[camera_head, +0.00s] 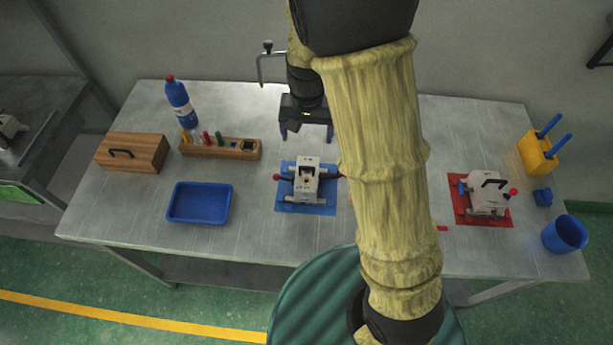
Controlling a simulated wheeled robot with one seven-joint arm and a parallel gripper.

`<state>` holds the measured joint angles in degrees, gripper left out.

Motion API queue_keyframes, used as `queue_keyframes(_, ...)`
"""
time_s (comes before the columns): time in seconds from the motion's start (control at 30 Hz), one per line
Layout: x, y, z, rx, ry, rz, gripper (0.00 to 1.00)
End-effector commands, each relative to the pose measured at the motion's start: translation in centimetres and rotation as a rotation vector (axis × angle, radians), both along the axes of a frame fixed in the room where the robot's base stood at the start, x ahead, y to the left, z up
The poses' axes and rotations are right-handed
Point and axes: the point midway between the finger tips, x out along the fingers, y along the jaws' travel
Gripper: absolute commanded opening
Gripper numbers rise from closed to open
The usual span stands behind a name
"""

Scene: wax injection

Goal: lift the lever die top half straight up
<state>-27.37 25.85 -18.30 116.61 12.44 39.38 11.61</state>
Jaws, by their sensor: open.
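A pale grey, block-shaped die (307,176) with dark side levers ending in red knobs sits on a blue mat (292,207) at mid-table; I take it for the lever die. Its halves look together, but the seam is too small to make out. My gripper (307,134) is open and empty, fingers spread left and right. In the picture it is just above the die, toward the back of the table; its height is hard to tell. My arm's sleeve hides the area right of the die.
A second pale die (487,196) with a black handle stands on a red mat (467,213) at right. A blue tray (200,218), a wooden tool rack (220,150), a wooden box (132,151) and a blue bottle (180,102) stand left. A blue cup (565,233) stands at the right edge.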

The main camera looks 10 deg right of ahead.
Motion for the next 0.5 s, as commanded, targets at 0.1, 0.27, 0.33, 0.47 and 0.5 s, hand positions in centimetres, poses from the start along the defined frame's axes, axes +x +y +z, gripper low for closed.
queue_keyframes(0.1,0.0,0.0,-0.1,0.0,0.0,0.0,0.85)
queue_keyframes(0.27,0.0,-0.2,-1.4,0.0,0.003,-0.003,0.85)
queue_keyframes(0.33,-0.1,-0.2,-2.5,-0.002,0.005,-0.004,0.85)
queue_keyframes(0.47,-0.1,0.0,-4.6,-0.001,0.004,0.003,0.85)
queue_keyframes(0.5,-0.2,0.1,-5.3,-0.001,0.005,0.002,0.85)
